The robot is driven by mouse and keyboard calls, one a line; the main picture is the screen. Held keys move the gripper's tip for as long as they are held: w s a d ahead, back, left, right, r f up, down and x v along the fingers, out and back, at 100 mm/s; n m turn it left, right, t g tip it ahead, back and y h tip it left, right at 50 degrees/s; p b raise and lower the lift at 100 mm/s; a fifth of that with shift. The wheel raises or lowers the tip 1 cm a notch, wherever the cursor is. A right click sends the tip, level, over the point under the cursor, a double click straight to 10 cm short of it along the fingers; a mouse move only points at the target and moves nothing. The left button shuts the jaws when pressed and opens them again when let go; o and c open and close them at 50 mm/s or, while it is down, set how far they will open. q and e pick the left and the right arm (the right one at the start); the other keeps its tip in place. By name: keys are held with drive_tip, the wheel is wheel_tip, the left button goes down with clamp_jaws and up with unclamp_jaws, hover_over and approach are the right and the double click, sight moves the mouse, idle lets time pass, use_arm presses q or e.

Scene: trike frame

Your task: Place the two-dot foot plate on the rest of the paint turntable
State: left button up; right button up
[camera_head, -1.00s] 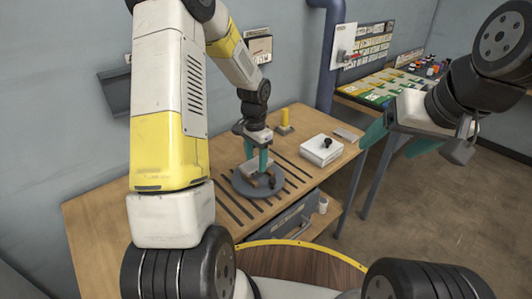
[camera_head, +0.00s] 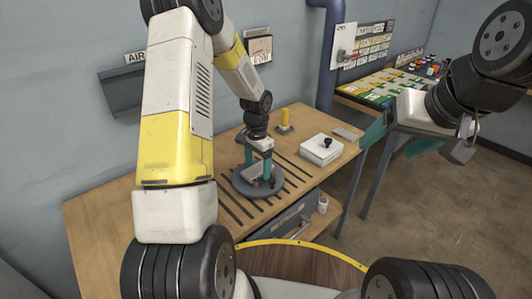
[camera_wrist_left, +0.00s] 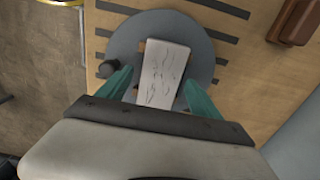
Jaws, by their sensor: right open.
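The foot plate (camera_wrist_left: 163,72) is a pale, flat plate with thin dark marks; I cannot make out two dots. It lies over the grey round paint turntable (camera_wrist_left: 207,55), seemingly on the brown rest, of which only a small edge (camera_wrist_left: 141,46) shows. In the head view the plate (camera_head: 258,172) appears low over the turntable (camera_head: 243,187). My left gripper (camera_head: 258,176) points down over the turntable, its teal fingers on either side of the plate. In the left wrist view the fingers (camera_wrist_left: 158,82) stand apart from its edges. My right gripper (camera_head: 395,142) is open and empty, far right.
The wooden bench (camera_head: 110,215) has dark slots around the turntable. A white box with a black knob (camera_head: 321,149) and a yellow cylinder (camera_head: 285,117) stand behind it. A dark knob (camera_wrist_left: 107,69) sits at the turntable's edge. The bench's left side is clear.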

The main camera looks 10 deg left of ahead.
sight(258, 169)
use_arm(q)
drive_tip(key=shift+r, duration=0.1)
wheel_tip(258, 169, up, 12)
drive_tip(key=s+r+n+t, duration=0.3)
drive_tip(key=s+r, duration=0.8)
drive_tip(key=r, duration=0.3)
drive_tip(key=s+d+r+n+t+h, duration=0.2)
drive_tip(key=s+r+n+t, duration=0.1)
drive_tip(key=s, duration=1)
drive_tip(key=shift+s+r+n, duration=0.15)
drive_tip(key=shift+r+n, duration=0.3)
drive_tip(key=shift+n, duration=0.05)
